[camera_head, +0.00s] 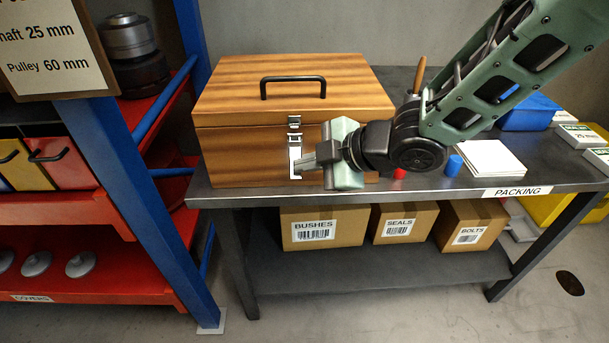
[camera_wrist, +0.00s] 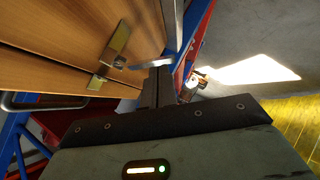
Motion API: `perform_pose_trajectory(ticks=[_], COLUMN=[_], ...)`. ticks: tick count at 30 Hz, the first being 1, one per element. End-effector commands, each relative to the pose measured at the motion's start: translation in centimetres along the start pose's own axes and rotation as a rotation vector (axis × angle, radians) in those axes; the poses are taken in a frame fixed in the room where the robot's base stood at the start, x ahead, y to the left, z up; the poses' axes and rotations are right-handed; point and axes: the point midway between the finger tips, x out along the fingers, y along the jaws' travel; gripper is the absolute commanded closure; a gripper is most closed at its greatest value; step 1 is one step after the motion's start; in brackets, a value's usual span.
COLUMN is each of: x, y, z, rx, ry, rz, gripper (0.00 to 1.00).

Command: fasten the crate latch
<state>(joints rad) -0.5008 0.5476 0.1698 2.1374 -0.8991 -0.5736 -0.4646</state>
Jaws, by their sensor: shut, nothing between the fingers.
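The wooden crate (camera_head: 235,150) stands on the packing bench with its lid (camera_head: 235,105) down. On its front is a metal latch: a small catch (camera_head: 294,122) on the lid and a longer latch plate (camera_head: 295,172) on the body below. The wrist view shows the catch (camera_wrist: 97,80) and the latch plate (camera_wrist: 119,38) on the wooden front. I cannot tell whether the two are hooked together. My gripper (camera_head: 302,163) is shut and empty, its fingertips in front of the lower latch plate and partly covering it. Its closed fingers (camera_wrist: 156,86) show beside the latch; contact is unclear.
A black handle (camera_head: 293,80) tops the lid. On the bench (camera_head: 395,187), right of my gripper, are a blue cap (camera_head: 454,165), white sheets (camera_head: 490,157) and a blue bin (camera_head: 528,115). A blue-framed red rack (camera_head: 150,190) stands close on the left. Cardboard boxes (camera_head: 322,228) sit below.

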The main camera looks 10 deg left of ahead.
Motion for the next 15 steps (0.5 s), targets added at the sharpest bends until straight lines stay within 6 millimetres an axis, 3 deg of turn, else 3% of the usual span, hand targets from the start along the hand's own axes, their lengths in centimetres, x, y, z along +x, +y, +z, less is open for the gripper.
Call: perform_pose_trajectory(ticks=[1, 15], x=[0.8, 1.9], y=[-0.7, -1.5], z=[0.8, 1.9], rx=[-0.019, -0.184], ry=[0.001, 0.001], rz=[0.020, 0.187], gripper=[1.00, 1.00])
